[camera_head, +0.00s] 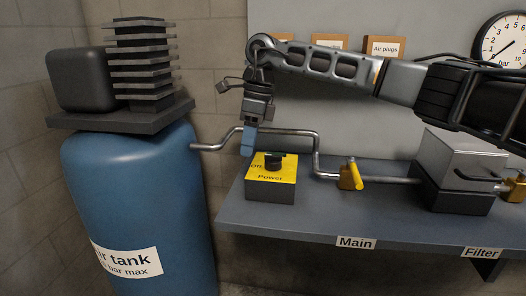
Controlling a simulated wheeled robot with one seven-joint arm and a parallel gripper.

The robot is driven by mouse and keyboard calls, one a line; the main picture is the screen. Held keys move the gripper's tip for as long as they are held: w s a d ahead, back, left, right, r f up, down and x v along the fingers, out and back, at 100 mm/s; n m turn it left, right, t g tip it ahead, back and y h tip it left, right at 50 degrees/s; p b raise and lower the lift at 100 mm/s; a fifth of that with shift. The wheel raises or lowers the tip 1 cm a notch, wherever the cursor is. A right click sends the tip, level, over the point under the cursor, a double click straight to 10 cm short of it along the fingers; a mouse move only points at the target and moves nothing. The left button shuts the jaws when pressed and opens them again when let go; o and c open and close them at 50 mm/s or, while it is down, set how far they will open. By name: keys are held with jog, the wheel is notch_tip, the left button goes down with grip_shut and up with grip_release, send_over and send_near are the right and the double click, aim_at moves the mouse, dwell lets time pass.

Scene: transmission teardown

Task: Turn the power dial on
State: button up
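The power dial (273,161) is a dark knob on the yellow top of a dark box (270,190), labelled "Power", with "Off" partly readable at its upper left. The box sits at the left end of the shelf. My gripper (248,142) hangs from the arm just above and to the left of the dial, pointing down, with a blue tip. It appears apart from the dial, though the depth gap is hard to judge. Only one blue finger surface shows, so the finger opening is hidden. The dial's exact pointing direction is too small to tell.
A blue air tank (135,205) stands left of the shelf (340,222). A metal pipe (316,150) runs behind the box to a yellow valve handle (353,174) and a grey box (465,170). A gauge (503,42) and small cartons (385,47) are behind my arm.

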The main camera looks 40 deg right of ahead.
aim_at(273, 161)
jog(key=d+r+h, duration=0.1)
jog(key=d, duration=0.1)
jog(key=d+r+h, duration=0.1)
jog(key=d, duration=0.2)
jog(key=d+r, duration=0.1)
jog(key=d, duration=0.1)
jog(key=shift+s+d+r+m+h, duration=0.2)
jog(key=shift+d+r+m+h, duration=0.05)
jog(key=shift+m+h, duration=0.15)
jog(key=shift+d+f, duration=0.1)
jog(key=shift+d, duration=0.05)
notch_tip(273, 161, down, 8)
jog(key=shift+r, duration=0.25)
grip_shut()
